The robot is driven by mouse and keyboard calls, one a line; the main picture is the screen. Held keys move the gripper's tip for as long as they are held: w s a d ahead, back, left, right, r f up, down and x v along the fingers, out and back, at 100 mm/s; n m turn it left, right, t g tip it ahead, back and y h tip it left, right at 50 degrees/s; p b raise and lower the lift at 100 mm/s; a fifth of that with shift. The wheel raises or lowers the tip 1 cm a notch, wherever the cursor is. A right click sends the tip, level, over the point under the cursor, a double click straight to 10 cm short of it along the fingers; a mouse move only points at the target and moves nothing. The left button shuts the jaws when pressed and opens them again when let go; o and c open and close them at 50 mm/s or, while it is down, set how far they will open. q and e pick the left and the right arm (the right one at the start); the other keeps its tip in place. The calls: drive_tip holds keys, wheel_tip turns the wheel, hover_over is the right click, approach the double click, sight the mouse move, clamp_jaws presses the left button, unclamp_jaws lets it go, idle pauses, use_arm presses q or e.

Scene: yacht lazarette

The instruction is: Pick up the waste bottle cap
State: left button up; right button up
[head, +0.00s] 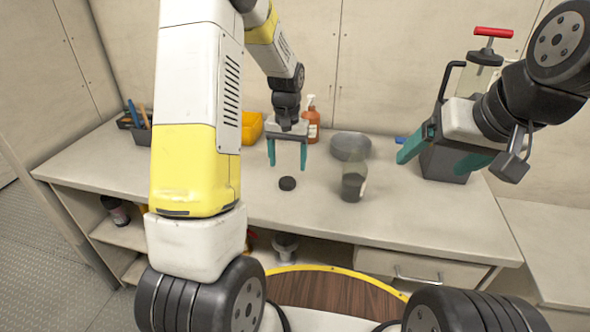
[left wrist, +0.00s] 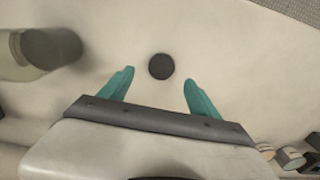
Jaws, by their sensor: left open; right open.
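The bottle cap (head: 287,183) is a small dark round disc lying on the pale worktop. In the left wrist view the cap (left wrist: 161,66) lies just beyond and between the fingertips, nearer the left one. My left gripper (head: 287,167) is open and empty, pointing down above the worktop close to the cap. Its teal fingers also show in the left wrist view (left wrist: 158,84). My right gripper (head: 418,152) is open and empty at the right, over the worktop near a dark grey container.
A clear bottle with dark contents (head: 353,185) stands right of the cap. A grey bowl (head: 350,146), an orange pump bottle (head: 312,125) and a yellow bin (head: 251,127) are behind. A dark grey container (head: 443,166) stands at the right. The worktop (head: 270,208) in front of the cap is clear.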

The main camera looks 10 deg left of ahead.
sight(287, 181)
use_arm(q)
drive_tip(key=f, duration=0.7)
drive_tip(key=shift+w+a, duration=0.1)
drive_tip(key=shift+a, duration=0.1)
drive_tip(key=c, duration=1.5)
drive_tip(key=shift+r, duration=0.1)
drive_tip(key=shift+r, duration=0.65)
wheel_tip(287, 181, up, 2)
drive_tip(key=shift+r, duration=0.15)
drive_tip(key=shift+c, duration=0.2)
drive_tip(key=s+d, duration=0.1)
drive_tip(key=s, duration=0.4)
drive_tip(key=s+d+r, duration=0.1)
drive_tip(key=s+d, duration=0.1)
drive_tip(key=s, duration=0.3)
drive_tip(key=s+d, duration=0.2)
drive_tip(key=s, duration=0.3)
drive_tip(key=shift+s+d+r, duration=0.1)
drive_tip(key=shift+r, duration=0.1)
